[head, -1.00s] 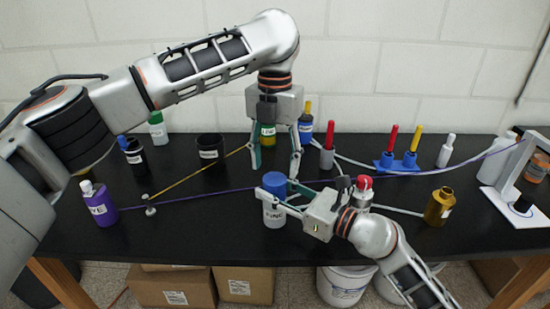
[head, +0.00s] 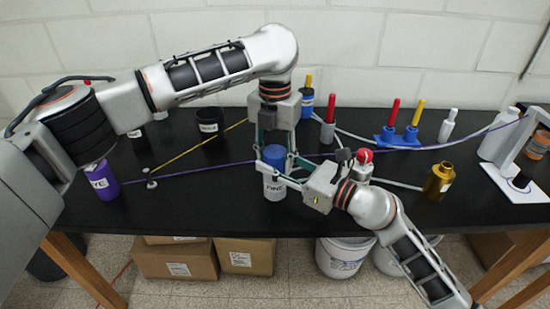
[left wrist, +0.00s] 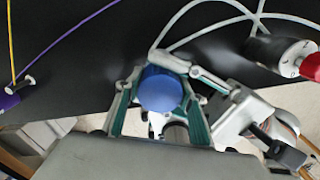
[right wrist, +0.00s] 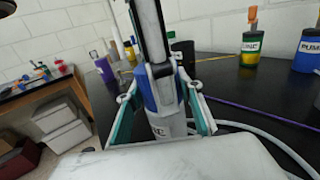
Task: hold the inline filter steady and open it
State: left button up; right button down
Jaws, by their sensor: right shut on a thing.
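The inline filter (head: 274,187) stands upright on the black table near its front edge. It has a white body with a dark-lettered label and a blue cap (head: 274,157). My right gripper (head: 273,175) comes in from the right and is shut on the white body. In the right wrist view its fingers flank the body (right wrist: 168,126). My left gripper (head: 275,148) points straight down over the filter. In the left wrist view its fingers stand on either side of the blue cap (left wrist: 161,92), with a gap visible; it is open.
A purple bottle (head: 103,181) and a small post (head: 151,183) with yellow and purple lines stand left. A black cup (head: 208,125) is behind. A red-knobbed valve (head: 364,158) is close right of the filter, with a gold bottle (head: 439,181) further right.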

aim_at(275, 152)
pick_arm(q)
jog(key=c, duration=0.4)
jog(key=o, duration=1.2)
jog(key=shift+r, duration=2.3)
pick_arm(e)
jog(key=c, duration=1.3)
grip_release()
